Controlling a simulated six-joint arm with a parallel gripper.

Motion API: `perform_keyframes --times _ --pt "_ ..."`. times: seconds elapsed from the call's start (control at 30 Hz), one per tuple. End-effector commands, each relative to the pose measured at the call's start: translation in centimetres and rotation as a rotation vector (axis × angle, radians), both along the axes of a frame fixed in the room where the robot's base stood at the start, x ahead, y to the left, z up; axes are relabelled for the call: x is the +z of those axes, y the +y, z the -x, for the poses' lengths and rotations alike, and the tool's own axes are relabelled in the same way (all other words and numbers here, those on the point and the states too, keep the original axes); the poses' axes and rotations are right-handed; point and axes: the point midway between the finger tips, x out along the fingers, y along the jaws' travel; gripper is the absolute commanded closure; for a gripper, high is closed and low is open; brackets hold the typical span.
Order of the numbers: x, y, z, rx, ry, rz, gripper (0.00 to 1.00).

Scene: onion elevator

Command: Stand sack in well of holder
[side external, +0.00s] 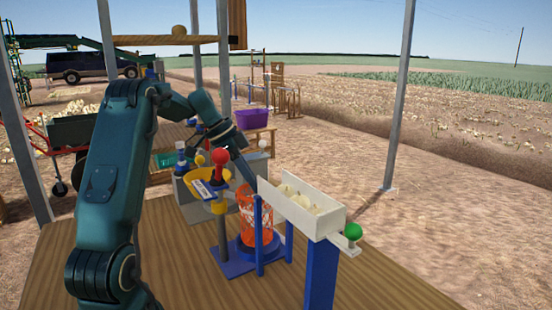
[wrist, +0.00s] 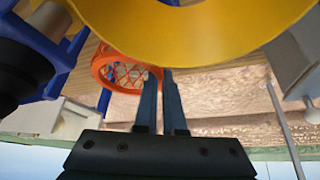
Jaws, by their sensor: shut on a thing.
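The sack (side external: 257,222) is an orange mesh tube, roughly upright in the side external view. In the wrist view its orange rim and mesh (wrist: 103,72) show beside my fingertips. My gripper (side external: 250,184) reaches down to the sack's top edge. In the wrist view my gripper (wrist: 160,72) is shut on the rim.
A white trough (side external: 320,226) with pale onions and a green knob (side external: 352,231) stands close on the right. A yellow pan (side external: 190,187) is left of the sack; a large yellow curve (wrist: 200,45) fills the wrist view's top. Blue posts (side external: 259,250) stand before the sack. The front table is clear.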

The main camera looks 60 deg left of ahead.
Motion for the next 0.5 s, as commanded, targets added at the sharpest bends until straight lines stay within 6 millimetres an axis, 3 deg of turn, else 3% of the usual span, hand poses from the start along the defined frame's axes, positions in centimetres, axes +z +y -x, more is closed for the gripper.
perform_keyframes --times 0.2,0.5 --pt "-2.6 -0.1 0.0 -0.001 0.001 0.003 1.00" --pt "-2.7 0.0 0.0 0.000 0.000 0.001 1.00"
